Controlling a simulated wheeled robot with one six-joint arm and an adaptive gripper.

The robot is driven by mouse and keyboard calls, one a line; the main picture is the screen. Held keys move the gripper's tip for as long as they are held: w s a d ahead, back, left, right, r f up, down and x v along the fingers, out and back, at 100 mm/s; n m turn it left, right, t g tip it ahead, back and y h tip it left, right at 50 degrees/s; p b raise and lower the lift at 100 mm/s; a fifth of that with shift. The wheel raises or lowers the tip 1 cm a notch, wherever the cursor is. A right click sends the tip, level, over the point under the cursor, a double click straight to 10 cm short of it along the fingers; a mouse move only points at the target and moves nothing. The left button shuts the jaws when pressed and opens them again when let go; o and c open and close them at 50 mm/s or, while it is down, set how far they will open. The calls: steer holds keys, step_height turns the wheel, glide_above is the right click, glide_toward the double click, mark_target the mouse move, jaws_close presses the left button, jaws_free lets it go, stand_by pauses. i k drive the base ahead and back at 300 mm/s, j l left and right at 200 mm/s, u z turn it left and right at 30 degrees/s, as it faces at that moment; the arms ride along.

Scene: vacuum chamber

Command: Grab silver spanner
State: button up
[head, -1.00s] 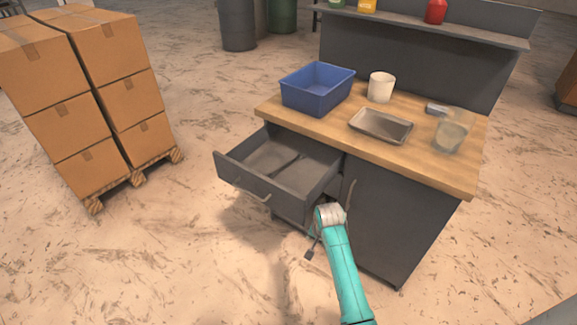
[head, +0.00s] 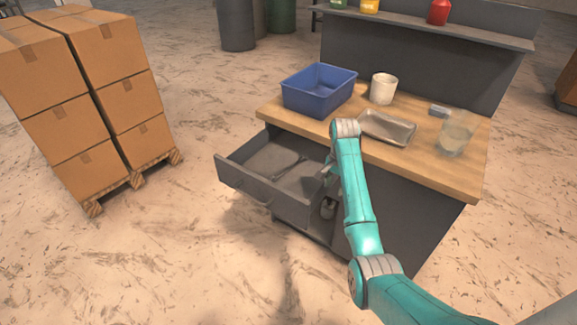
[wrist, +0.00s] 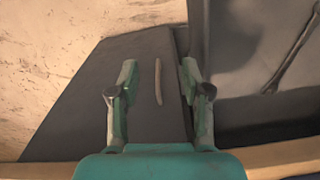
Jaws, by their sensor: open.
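The silver spanner (head: 288,166) lies flat inside the open drawer (head: 262,192) of the workbench. Part of it also shows at the right edge of the wrist view (wrist: 292,58), running diagonally on the drawer floor. My gripper (wrist: 157,72) is open and empty. In the wrist view its two fingers are over the drawer's front panel and handle, to the left of the spanner and apart from it. In the head view my arm reaches to the drawer's right side and largely hides the gripper.
On the wooden bench top (head: 460,178) stand a blue bin (head: 318,92), a white cup (head: 383,88), a metal tray (head: 388,128) and a clear container (head: 454,136). Stacked boxes (head: 75,100) on a pallet are at the left. The floor before the drawer is clear.

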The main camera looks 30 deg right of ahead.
mark_target(301, 160)
steer(key=i, duration=0.85)
steer(key=i+l, duration=0.15)
